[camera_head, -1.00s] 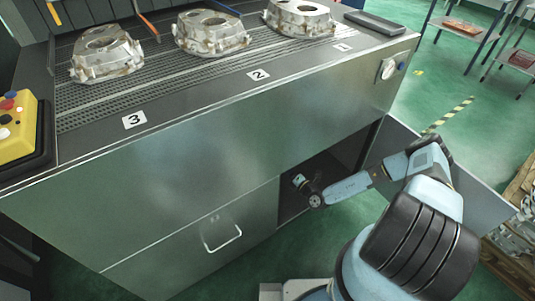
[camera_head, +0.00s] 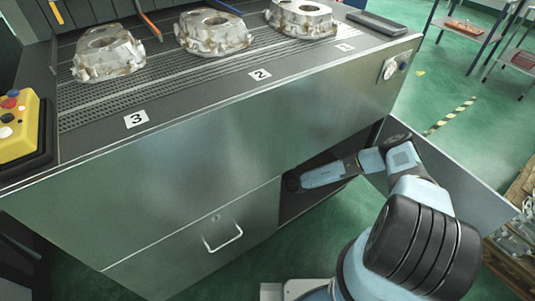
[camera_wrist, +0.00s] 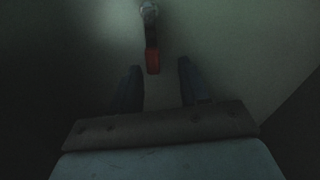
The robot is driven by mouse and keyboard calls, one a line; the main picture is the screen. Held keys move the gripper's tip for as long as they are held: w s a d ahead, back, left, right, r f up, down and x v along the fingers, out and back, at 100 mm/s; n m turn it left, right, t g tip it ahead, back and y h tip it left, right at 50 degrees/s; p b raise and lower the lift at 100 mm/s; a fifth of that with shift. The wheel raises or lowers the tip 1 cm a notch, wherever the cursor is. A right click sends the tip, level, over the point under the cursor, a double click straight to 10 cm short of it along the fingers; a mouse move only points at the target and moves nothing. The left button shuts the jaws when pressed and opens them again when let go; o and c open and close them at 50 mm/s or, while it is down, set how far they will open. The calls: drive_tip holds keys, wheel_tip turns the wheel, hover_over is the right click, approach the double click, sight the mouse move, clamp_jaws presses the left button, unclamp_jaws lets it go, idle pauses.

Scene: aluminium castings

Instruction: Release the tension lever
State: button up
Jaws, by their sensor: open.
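In the wrist view a lever with a dark arm and a red-orange end (camera_wrist: 153,62) hangs from a pale round pivot (camera_wrist: 149,12) at the top. My gripper (camera_wrist: 158,72) is open, with its two fingers to the left and right of the lever's red end. The fingers look apart from the lever; I cannot tell how far off it is in depth. In the head view my arm reaches into the dark open compartment (camera_head: 318,199) under the bench, and the gripper and lever are hidden inside.
The open cabinet door (camera_head: 440,180) stands beside my arm. A closed drawer with a handle (camera_head: 223,238) is left of the opening. Several castings (camera_head: 213,32) sit on the bench top, with a yellow control box (camera_head: 18,128) at left. The compartment interior is dim.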

drive_tip(key=shift+x, duration=1.15)
drive_tip(key=shift+c, duration=0.2)
clamp_jaws()
drive_tip(key=shift+d, duration=0.1)
